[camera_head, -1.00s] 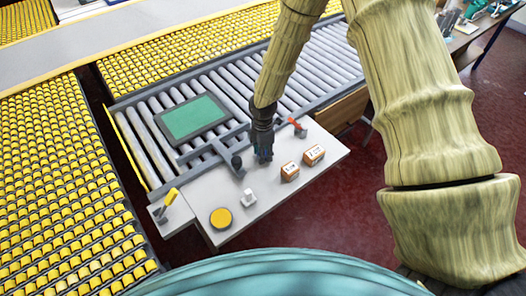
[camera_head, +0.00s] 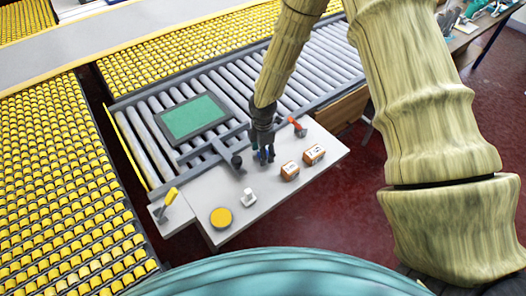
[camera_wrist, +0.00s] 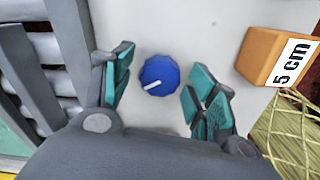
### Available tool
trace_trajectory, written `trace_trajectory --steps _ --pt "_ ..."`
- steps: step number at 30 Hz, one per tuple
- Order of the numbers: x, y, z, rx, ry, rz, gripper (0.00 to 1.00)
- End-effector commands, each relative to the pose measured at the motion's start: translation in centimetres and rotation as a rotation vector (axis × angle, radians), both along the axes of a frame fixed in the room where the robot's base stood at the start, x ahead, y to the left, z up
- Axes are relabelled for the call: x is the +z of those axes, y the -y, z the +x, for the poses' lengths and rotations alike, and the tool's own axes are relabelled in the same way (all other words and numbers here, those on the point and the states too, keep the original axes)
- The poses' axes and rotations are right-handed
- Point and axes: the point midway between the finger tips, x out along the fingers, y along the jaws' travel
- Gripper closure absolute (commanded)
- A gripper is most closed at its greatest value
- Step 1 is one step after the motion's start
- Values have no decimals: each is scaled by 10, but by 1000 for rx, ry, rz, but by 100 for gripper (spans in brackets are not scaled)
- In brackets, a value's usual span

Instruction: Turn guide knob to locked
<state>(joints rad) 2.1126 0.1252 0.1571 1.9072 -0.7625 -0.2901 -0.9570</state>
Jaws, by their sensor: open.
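The guide knob (camera_wrist: 158,75) is a round blue knob with a white pointer line, on the pale table top in the wrist view. The line slants from the knob's middle down to the left. My gripper (camera_wrist: 162,88) is open, with one teal-padded finger on each side of the knob and visible gaps between. In the head view my gripper (camera_head: 263,154) points down at the table, its fingers spread, and mostly hides the knob.
A block marked "5 cm" (camera_wrist: 272,56) stands right of the knob. On the table (camera_head: 245,222) are two brown boxes (camera_head: 290,171) (camera_head: 314,154), a red-handled part (camera_head: 297,125), a white block (camera_head: 248,197), a yellow disc (camera_head: 221,217) and a dark post (camera_head: 237,161). A roller conveyor lies behind.

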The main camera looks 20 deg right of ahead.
Motion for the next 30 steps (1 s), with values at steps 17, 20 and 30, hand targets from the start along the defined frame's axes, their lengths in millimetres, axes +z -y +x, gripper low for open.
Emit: trace_trajectory --steps 17,20,30 --pt "59 0 1 -1 3 2 42" --pt "76 0 1 -1 3 1 42" --pt "115 0 0 0 0 0 42"
